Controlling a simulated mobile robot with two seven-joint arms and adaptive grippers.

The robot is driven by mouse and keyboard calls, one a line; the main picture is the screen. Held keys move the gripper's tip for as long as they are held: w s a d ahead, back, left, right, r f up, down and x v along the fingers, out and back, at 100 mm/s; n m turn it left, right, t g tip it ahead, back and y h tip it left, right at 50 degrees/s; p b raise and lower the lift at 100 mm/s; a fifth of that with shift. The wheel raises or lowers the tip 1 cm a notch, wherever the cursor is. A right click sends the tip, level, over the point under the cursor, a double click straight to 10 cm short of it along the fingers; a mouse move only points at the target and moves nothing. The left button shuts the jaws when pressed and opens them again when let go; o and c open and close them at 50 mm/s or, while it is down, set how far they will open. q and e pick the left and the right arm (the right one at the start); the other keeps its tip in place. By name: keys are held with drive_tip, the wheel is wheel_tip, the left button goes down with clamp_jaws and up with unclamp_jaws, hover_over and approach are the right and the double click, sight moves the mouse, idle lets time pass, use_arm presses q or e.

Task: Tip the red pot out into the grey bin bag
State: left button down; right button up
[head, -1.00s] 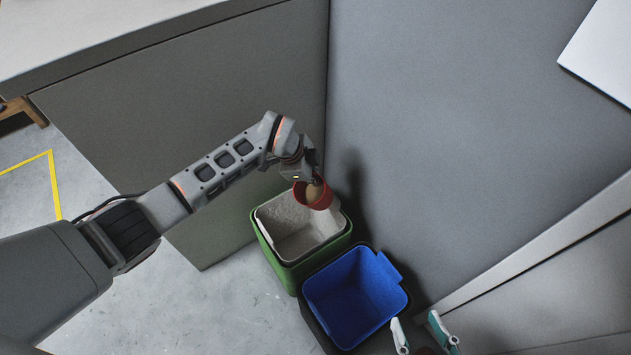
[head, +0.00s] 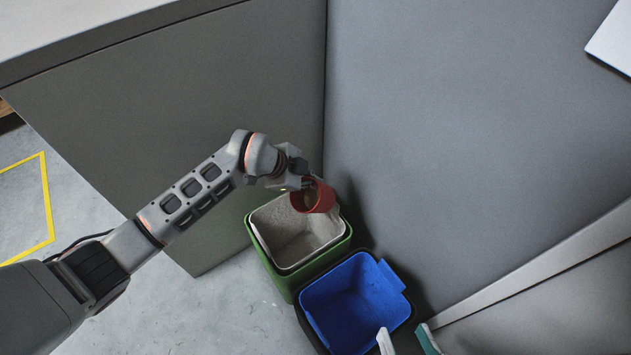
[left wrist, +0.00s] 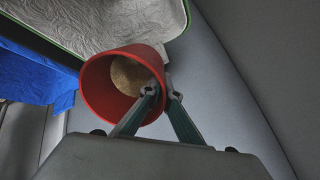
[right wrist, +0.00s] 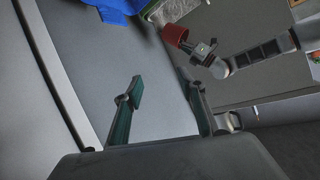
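Tan contents show inside the pot (left wrist: 90,94) in the left wrist view. My left gripper (left wrist: 160,92) is shut on the pot's rim, one finger inside and one outside. The grey bag lines the green bin and looks empty in its visible part. My right gripper (head: 405,327) is low in the head view, away from the pot. In the right wrist view its fingers (right wrist: 163,92) are apart and empty.
The green bin (head: 283,283) stands on the floor by the grey panels. Beside it is a dark bin with a blue bag (head: 350,300), close to my right gripper. A grey wall panel (head: 440,130) rises just behind the pot. Floor (head: 225,310) is clear at left.

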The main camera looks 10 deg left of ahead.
use_arm(q)
drive_tip(key=shift+t+h+b, duration=0.3)
drive_tip(key=shift+b, duration=0.3)
drive_tip(key=shift+r+b, duration=0.1)
drive_tip(key=shift+b, duration=0.55)
drive_tip(key=shift+s+t+h, duration=0.15)
drive_tip(key=shift+t+h, duration=0.25)
drive_tip(key=shift+a+h, duration=0.1)
drive_tip(key=shift+h, duration=0.2)
drive_tip(key=shift+s+t+b, duration=0.1)
drive_tip(key=shift+t+b, duration=0.2)
drive_tip(key=shift+b, duration=0.15)
drive_tip(key=shift+a+t+h+b, duration=0.1)
drive_tip(key=shift+t+h+b, duration=0.4)
drive_tip(key=shift+h, duration=0.1)
drive_tip(key=shift+s, duration=0.1)
drive_tip(key=shift+a+t+h, duration=0.25)
drive_tip(key=shift+t+h, duration=0.35)
drive_tip(key=shift+s+a+t+h, duration=0.1)
drive_tip(key=shift+s+t+h, duration=0.05)
drive_tip(key=shift+t+h, duration=0.3)
use_arm(e)
drive_tip(key=a+m, duration=0.1)
drive_tip(key=m, duration=0.1)
drive_tip(key=s+a+m, duration=0.1)
drive_tip(key=a+m, duration=0.2)
drive_tip(key=m, duration=0.1)
drive_tip(key=shift+s+a+f+t+y, duration=0.3)
drive_tip(key=shift+a+f+t, duration=0.1)
